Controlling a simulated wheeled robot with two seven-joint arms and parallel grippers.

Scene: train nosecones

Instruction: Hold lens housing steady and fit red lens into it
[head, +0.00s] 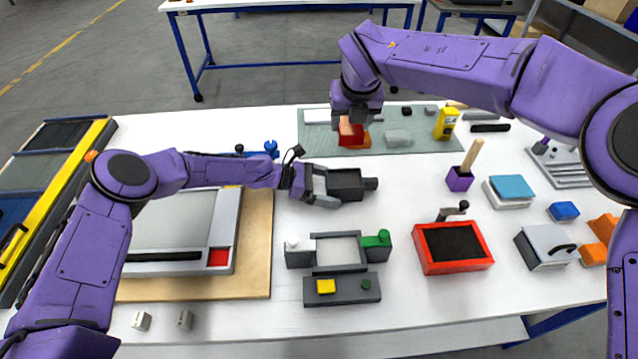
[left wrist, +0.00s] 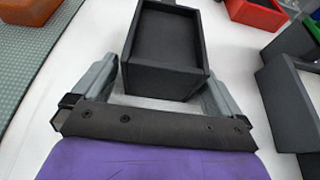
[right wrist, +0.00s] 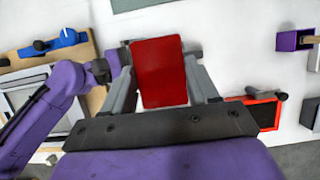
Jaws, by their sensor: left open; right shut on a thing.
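The lens housing, a dark open-topped box (head: 346,182), sits on the white table near its middle. It also shows in the left wrist view (left wrist: 165,75), its hollow facing up and empty. My left gripper (head: 322,187) is open, with one finger on either side of the housing's near end; I cannot tell whether they touch it. My right gripper (head: 352,118) is shut on the red lens (head: 350,133) above the green-grey mat, beyond the housing. In the right wrist view the lens (right wrist: 160,72) is a flat red rectangle between the fingers (right wrist: 160,88).
The mat (head: 285,125) carries a grey block (head: 398,137) and a yellow device (head: 446,123). A grey fixture with green and white knobs (head: 338,268) stands nearer the front edge. A red-rimmed box (head: 452,247) stands at right.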

